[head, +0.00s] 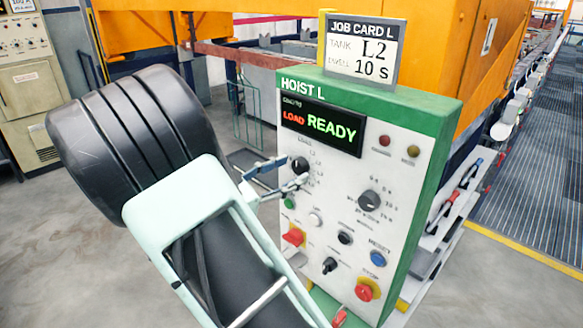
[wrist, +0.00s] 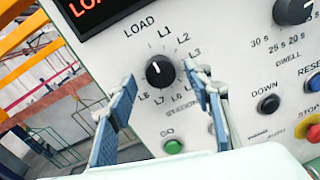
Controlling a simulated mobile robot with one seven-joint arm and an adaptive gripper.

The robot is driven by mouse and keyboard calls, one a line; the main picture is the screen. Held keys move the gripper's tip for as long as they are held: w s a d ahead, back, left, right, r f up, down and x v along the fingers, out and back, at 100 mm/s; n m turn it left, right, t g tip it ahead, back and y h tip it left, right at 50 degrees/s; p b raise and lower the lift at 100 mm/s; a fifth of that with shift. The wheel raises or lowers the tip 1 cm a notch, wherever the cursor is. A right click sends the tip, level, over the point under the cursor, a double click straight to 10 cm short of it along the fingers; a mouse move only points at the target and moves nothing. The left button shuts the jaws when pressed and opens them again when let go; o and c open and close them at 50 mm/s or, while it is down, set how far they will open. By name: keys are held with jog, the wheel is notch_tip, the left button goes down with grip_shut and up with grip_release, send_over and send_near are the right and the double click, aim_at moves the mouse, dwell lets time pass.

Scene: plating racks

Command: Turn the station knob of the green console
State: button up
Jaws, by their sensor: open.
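The green console (head: 450,115), labelled HOIST L, stands right of centre in the head view. Its black station knob (wrist: 159,73) is in the wrist view, ringed by LOAD and L labels. Its white mark points up and slightly left, towards LOAD. The knob also shows in the head view (head: 300,164), beside my fingertips. My gripper (head: 291,172) is open before the panel. In the wrist view its blue fingers stand left and right of the knob with a gap on each side. I cannot tell whether the fingertips touch the panel.
The display (head: 321,127) reads LOAD READY in the head view. A job card (head: 362,52) on top reads tank L2, 10 s. The dwell knob (wrist: 293,10) is to the right.

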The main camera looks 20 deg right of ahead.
jog(key=shift+w+d, duration=0.15)
jog(key=shift+d, duration=0.5)
jog(key=c, duration=1.1)
jog(key=shift+c, duration=0.2)
jog(key=shift+f+m+b, duration=0.1)
jog(key=shift+m+b, duration=0.2)
